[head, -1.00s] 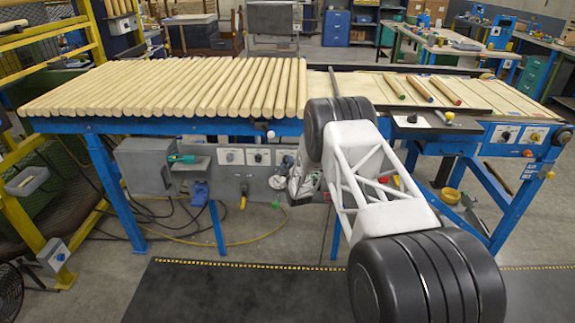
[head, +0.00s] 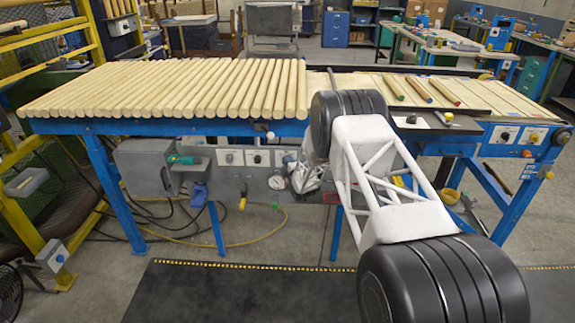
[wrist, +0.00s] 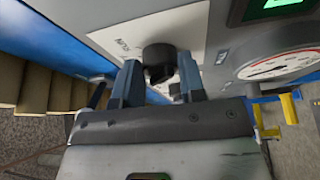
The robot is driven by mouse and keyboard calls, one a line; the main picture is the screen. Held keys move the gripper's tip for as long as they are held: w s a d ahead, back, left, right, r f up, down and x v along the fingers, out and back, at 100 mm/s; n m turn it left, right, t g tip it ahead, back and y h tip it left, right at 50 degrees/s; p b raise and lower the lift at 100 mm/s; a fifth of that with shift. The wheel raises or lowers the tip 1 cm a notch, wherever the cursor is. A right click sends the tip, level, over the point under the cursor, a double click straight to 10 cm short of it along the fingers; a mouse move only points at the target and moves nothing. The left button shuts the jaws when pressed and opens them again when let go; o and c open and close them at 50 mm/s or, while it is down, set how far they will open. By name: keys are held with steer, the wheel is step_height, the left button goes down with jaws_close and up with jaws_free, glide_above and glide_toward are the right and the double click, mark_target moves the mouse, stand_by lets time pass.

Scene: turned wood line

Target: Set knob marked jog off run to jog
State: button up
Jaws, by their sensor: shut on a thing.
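A black knob (wrist: 158,56) on a pale label plate (wrist: 180,25) sits between the two fingers of my gripper (wrist: 160,80) in the wrist view. The fingers close on it from both sides. The knob's pointer direction is not clear. In the head view my gripper (head: 306,178) is at the panel under the table, by the rightmost of three white plates (head: 287,157); my arm covers the area to its right.
A round gauge (wrist: 285,66) and a box with a green display (wrist: 283,5) are close right of my gripper in the wrist view. The blue table frame (head: 110,185) and the row of wooden rods (head: 170,88) stand above and left. Cables hang below the panel.

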steer(key=o, duration=0.9)
steer(key=shift+s, duration=0.15)
steer(key=shift+v, duration=3.8)
steer(key=shift+d, duration=0.1)
